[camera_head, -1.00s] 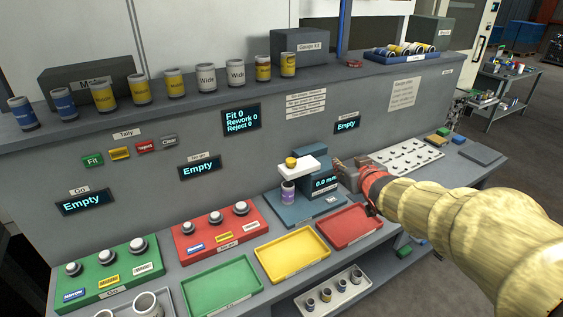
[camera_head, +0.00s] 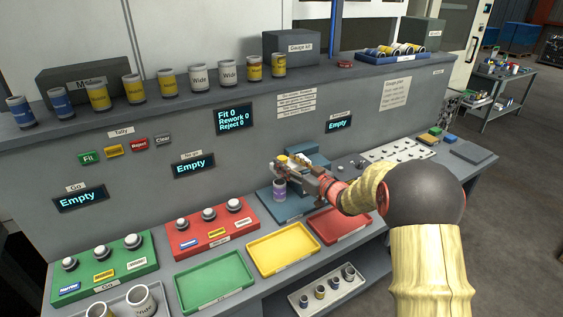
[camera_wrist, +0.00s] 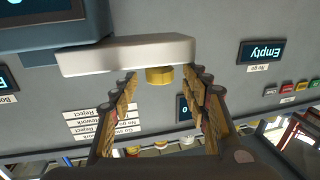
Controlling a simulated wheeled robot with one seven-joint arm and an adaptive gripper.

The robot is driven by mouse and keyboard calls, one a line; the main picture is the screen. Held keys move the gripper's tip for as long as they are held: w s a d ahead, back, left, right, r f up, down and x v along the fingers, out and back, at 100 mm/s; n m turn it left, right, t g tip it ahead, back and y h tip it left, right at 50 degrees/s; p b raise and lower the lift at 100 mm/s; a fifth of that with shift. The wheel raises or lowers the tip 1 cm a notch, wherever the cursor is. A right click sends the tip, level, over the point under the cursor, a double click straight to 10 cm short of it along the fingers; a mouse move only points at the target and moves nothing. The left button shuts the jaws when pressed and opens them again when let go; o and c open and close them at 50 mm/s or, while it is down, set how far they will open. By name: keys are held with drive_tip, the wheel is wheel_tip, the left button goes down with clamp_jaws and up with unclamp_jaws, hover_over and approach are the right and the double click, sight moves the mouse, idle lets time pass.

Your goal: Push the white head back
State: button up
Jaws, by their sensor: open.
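The white head (camera_wrist: 125,55) is a flat block on the blue gauge, with a yellow knob (camera_wrist: 159,76) on it. In the wrist view it spans the upper part, in front of my fingertips. In the head view my gripper (camera_head: 280,167) largely covers the head, and the yellow knob (camera_head: 281,158) shows just above the fingers. My gripper is open, and the knob appears between its fingertips in the wrist view (camera_wrist: 162,80); I cannot tell whether they touch anything. A purple can (camera_head: 279,190) stands upright on the gauge's blue base (camera_head: 292,209), below the gripper.
A yellow tray (camera_head: 283,250), a red tray (camera_head: 340,224) and a green tray (camera_head: 214,283) lie along the bench front. A red button panel (camera_head: 210,229) is left of the gauge. Several cans line the shelf above. An "Empty" display (camera_head: 339,124) is on the wall behind.

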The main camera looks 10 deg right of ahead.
drive_tip(key=shift+b+x, duration=0.3)
drive_tip(key=shift+x, duration=1.25)
drive_tip(key=shift+c, duration=0.7)
clamp_jaws()
